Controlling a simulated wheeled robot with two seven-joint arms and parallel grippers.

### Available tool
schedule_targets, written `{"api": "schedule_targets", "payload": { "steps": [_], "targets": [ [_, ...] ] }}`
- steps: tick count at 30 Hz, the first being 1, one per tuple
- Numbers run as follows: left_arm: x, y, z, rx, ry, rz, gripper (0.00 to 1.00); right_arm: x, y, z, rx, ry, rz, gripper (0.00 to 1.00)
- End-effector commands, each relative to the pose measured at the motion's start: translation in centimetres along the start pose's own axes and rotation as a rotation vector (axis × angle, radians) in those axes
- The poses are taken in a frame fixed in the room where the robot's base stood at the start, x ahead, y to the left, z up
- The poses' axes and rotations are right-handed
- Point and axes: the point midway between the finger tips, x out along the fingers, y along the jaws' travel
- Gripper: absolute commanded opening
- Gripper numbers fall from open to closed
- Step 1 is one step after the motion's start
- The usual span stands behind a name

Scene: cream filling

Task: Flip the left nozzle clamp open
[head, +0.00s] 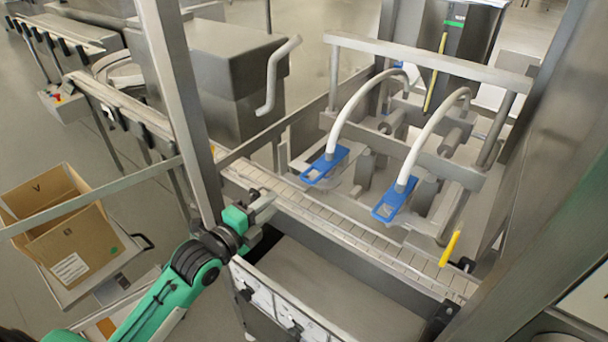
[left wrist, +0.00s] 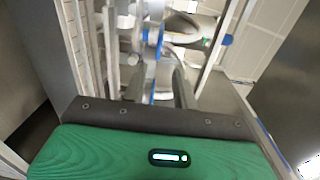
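The left nozzle clamp (head: 325,165) is a blue piece at the lower end of a white curved hose, above the conveyor. A matching blue right clamp (head: 394,201) sits to its right on a second hose. I cannot tell whether the left clamp is open or shut. My left gripper (head: 266,205) is at the near-left edge of the conveyor, short of the left clamp and apart from it. Its fingers are spread with nothing between them. In the left wrist view, its two grey fingers (left wrist: 160,90) point toward blue and white nozzle parts. My right gripper is out of view.
A slatted conveyor (head: 340,231) runs between my left gripper and the nozzles. A metal upright (head: 182,110) stands just left of the gripper. A bent grey handle (head: 275,75) rises behind. A yellow lever (head: 449,249) is at right. A cardboard box (head: 75,250) sits at far left.

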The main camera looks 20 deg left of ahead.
Motion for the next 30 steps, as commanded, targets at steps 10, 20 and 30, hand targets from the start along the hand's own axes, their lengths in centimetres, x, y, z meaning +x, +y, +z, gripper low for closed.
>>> {"api": "schedule_targets", "payload": {
  "steps": [10,20,30],
  "targets": [
    [6.0,-0.4,0.1,-0.006,-0.002,0.0,0.28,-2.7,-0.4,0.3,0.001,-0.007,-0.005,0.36],
    [11.4,-0.2,0.1,-0.004,-0.002,0.001,0.28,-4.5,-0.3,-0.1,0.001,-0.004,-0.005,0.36],
    [13.1,0.1,0.0,-0.003,-0.001,0.001,0.28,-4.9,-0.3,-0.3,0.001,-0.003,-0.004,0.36]
  ]
}}
